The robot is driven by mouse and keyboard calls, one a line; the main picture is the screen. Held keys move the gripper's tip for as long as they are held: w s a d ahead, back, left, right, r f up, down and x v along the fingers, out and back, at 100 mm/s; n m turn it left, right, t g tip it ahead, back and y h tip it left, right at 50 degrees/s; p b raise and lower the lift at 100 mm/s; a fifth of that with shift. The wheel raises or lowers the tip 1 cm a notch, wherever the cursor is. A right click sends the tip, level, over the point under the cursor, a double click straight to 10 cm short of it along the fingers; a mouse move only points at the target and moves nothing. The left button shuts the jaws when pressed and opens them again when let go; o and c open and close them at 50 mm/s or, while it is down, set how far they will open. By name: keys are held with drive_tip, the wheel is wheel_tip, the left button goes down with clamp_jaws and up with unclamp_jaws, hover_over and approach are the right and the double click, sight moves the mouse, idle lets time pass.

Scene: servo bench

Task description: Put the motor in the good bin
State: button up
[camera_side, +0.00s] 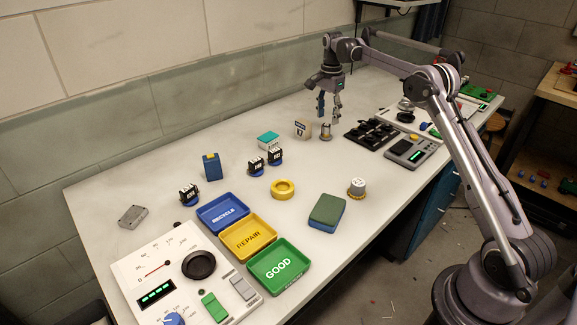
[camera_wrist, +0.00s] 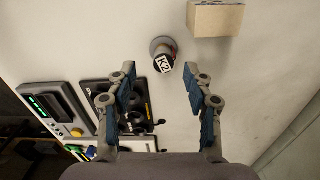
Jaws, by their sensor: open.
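A small upright cylinder, which looks like the motor (camera_side: 325,132), stands on the bench below my gripper (camera_side: 329,108). In the wrist view it shows as a round grey base with a dark top and a white label, the motor (camera_wrist: 162,62), roughly centred between and just beyond my fingertips. My gripper is open and empty, apart from the motor, with fingers pointing down. The green good bin (camera_side: 292,255) is at the front of the bench, marked GOOD, and looks empty. A similar silver-topped cylinder (camera_side: 357,187) stands further right and nearer.
A beige box (camera_side: 303,129) stands close beside the motor; the wrist view also shows the box (camera_wrist: 215,18). A black tray (camera_side: 370,135) and a grey meter (camera_side: 410,150) lie to the right. Yellow repair (camera_side: 236,231) and blue recycle (camera_side: 206,212) bins adjoin the green one.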

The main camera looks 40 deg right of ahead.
sight(327, 124)
drive_tip(key=shift+w+d+f, duration=0.1)
drive_tip(key=shift+f, duration=1.3)
drive_tip(key=shift+w+f, duration=0.1)
drive_tip(key=shift+f, duration=1.3)
clamp_jaws()
